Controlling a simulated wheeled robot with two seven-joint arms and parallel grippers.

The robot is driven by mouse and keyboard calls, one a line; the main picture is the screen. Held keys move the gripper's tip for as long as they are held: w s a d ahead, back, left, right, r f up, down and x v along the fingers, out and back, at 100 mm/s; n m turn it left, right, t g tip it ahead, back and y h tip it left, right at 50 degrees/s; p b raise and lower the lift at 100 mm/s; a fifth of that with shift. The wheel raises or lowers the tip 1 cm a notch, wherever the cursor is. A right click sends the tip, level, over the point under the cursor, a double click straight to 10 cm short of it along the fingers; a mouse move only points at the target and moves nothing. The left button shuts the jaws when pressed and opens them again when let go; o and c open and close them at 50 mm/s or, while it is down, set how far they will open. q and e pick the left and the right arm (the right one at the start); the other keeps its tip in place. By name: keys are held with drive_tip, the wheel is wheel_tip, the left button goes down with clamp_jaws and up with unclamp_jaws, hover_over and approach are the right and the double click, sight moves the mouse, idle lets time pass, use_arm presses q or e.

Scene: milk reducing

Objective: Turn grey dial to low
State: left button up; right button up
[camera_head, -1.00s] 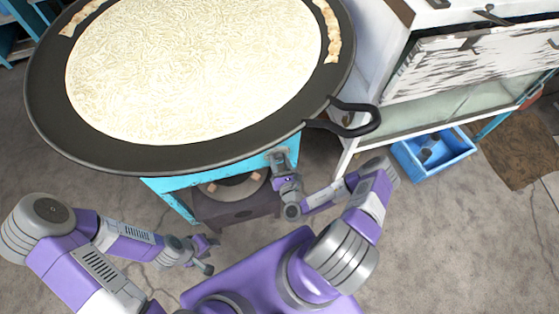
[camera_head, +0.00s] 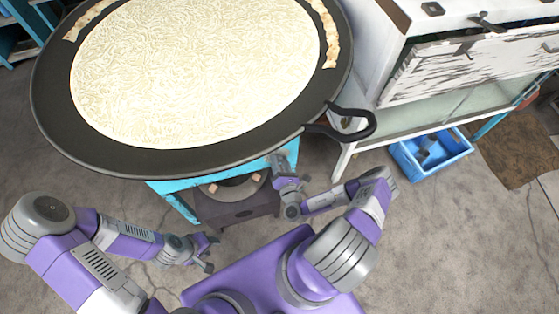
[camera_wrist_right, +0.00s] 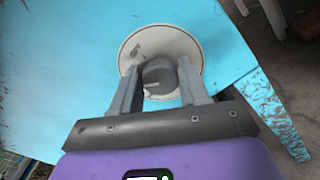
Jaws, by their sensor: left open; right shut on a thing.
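The grey dial (camera_wrist_right: 159,73) sits on a round pale plate (camera_wrist_right: 160,42) on the turquoise front of the stove, seen in the right wrist view. My right gripper (camera_wrist_right: 160,80) has its two fingers on either side of the dial and is shut on it. In the head view my right gripper (camera_head: 280,160) is at the stove front under the pan's edge, and the dial is hidden there. My left gripper (camera_head: 212,252) is open and empty, low in front of the stove.
A large black pan (camera_head: 60,135) full of pale milk (camera_head: 200,70) stands on the turquoise stove (camera_head: 172,186), its handle (camera_head: 355,130) sticking out to the right. A dark burner block (camera_head: 235,205) is below. A white cabinet (camera_head: 440,105) and a blue crate (camera_head: 462,150) are at right.

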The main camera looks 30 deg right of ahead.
drive_tip(key=shift+f+m, duration=0.1)
drive_tip(key=shift+m, duration=1)
drive_tip(key=o, duration=1)
drive_tip(key=shift+o, duration=0.2)
drive_tip(key=p+v, duration=0.2)
drive_tip(key=v, duration=0.5)
drive_tip(key=shift+s, duration=0.3)
drive_tip(key=shift+s, duration=0.1)
